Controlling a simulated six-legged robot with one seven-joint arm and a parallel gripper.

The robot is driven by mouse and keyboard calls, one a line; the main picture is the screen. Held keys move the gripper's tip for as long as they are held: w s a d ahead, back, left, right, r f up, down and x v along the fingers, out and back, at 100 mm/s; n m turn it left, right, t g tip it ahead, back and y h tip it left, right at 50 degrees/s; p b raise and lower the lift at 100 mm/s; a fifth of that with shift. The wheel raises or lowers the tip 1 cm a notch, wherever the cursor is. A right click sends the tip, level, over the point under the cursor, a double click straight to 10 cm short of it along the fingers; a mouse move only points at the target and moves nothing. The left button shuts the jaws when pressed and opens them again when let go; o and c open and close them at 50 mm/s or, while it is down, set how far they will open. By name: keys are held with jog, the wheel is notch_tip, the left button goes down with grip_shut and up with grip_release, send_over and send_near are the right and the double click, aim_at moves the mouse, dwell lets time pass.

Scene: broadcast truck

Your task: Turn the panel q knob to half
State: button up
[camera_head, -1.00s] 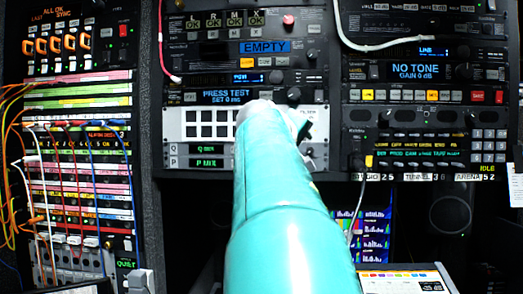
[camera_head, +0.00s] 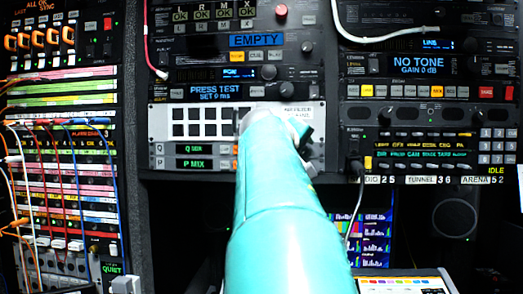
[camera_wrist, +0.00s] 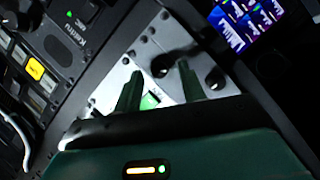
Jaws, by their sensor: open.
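The panel with the Q and P rows (camera_head: 165,156) is in the middle rack in the head view, with green readouts "Q MIX" (camera_head: 204,149) and "P MIX" beside the letters. My turquoise arm covers the right part of these rows. In the wrist view my gripper (camera_wrist: 157,70) is open, its two dark fingers reaching toward the light panel face. A small green readout (camera_wrist: 150,102) shows between the fingers. I cannot tell which is the Q knob.
Above the rows is a white plate with black square keys (camera_head: 200,122). A right-hand rack (camera_head: 430,66) with buttons stands beside it. White cables hang at the right. A left patch bay (camera_head: 65,180) carries many cables. Lit screens (camera_head: 375,230) are below.

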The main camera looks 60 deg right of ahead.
jog(key=shift+d+f, duration=0.15)
jog(key=shift+d, duration=0.25)
jog(key=shift+s+a, duration=0.1)
jog(key=c, duration=0.3)
grip_shut()
